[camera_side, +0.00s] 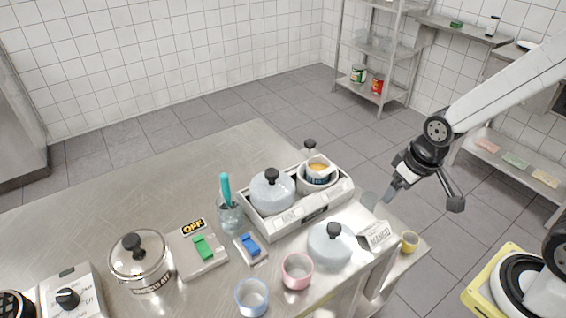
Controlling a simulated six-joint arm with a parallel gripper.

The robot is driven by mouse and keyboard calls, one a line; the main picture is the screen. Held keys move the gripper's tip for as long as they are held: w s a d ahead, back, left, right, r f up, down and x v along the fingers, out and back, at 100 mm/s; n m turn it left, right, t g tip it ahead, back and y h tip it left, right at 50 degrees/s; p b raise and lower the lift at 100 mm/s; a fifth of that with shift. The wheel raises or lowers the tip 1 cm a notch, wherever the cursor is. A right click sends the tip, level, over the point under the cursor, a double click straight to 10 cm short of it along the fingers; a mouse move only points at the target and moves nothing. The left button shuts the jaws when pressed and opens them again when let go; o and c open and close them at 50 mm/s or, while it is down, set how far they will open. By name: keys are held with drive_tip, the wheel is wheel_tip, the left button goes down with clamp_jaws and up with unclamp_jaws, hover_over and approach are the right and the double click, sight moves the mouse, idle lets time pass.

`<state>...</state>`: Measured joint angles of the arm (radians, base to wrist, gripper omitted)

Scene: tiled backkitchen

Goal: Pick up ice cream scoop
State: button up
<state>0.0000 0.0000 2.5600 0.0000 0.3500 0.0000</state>
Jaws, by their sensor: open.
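A teal-handled utensil (226,188) stands upright in a clear glass (230,217) near the middle of the steel table. Its lower end is inside the glass and unclear, so I cannot tell for certain that it is the ice cream scoop. No other scoop-like thing is plainly visible. My gripper (424,197) is open and empty, at the right of the table, above and beyond its right edge in the picture. It is well to the right of the utensil, with the tray and pots between them.
Another lidded pot (331,245), a pink cup (297,271), a blue cup (251,296), a yellow cup (409,242) and a steel pot (141,262) stand around. The table's back left is clear.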

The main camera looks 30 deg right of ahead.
idle(0.4)
drive_tip(key=shift+c, duration=1)
drive_tip(key=shift+w, duration=0.1)
